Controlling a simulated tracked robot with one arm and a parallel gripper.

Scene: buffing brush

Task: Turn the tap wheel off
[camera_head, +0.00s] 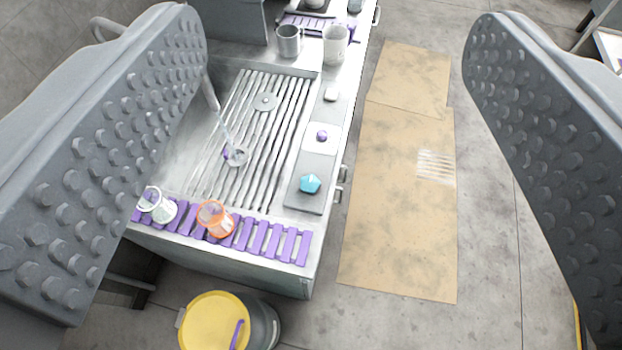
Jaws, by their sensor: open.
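My gripper (330,50) is wide open and empty. Its two studded grey fingers frame the left and right of the view, high above a steel sink counter. A grey tap spout (210,92) comes from behind the left finger over the ribbed basin. A pale streak like running water drops from it to a small round grey piece (237,156). A turquoise faceted knob (310,183) and a purple knob on a white plate (321,136) sit on the counter's right strip. I cannot tell for sure which is the tap wheel. The left finger hides part of the tap.
Metal mugs (289,40) stand at the back. A yellow-lidded bucket (213,320) is on the floor. Tan mats (398,200) lie right of the counter.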

